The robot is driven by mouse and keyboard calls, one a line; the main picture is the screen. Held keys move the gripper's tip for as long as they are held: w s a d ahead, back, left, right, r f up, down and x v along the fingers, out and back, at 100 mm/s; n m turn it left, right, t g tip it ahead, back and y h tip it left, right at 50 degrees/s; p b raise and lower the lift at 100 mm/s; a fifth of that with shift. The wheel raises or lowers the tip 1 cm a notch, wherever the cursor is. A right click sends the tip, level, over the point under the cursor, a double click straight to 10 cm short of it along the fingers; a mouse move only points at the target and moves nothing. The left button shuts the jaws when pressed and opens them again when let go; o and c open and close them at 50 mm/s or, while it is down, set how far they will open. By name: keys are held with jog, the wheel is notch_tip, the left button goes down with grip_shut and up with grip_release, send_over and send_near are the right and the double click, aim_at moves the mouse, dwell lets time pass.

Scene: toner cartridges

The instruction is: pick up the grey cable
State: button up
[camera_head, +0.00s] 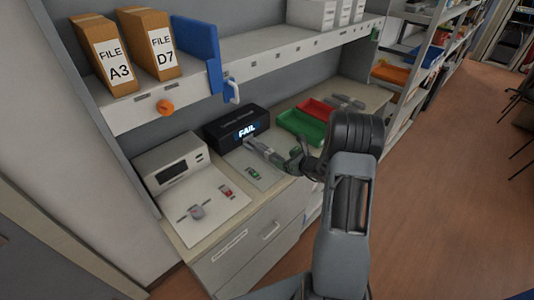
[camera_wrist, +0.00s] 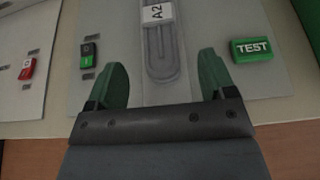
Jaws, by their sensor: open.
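The grey cable (camera_wrist: 150,62) lies in a long narrow loop on a light grey mat, with a white tag marked A2 (camera_wrist: 155,13) across it. In the wrist view its near rounded end lies between the two green fingertips of my gripper (camera_wrist: 162,75). My gripper is open, with clear space between each finger and the cable. I cannot tell how high the fingers are above the cable. In the head view my arm reaches over the worktop, and I cannot make out the cable there.
A green TEST button (camera_wrist: 251,50) is right of the fingers. A small black-and-green part (camera_wrist: 88,55) and a red part (camera_wrist: 26,68) lie to the left. A black box reading FAIL (camera_head: 238,127) stands behind, with a green tray (camera_head: 302,128) and a red tray (camera_head: 314,108) beside it.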

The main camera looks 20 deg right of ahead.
aim_at(277, 157)
jog(key=shift+p+x, duration=0.9)
jog(key=shift+x, duration=1.65)
jog(key=shift+c, duration=0.4)
jog(key=c, duration=1.1)
jog(key=shift+r, duration=0.15)
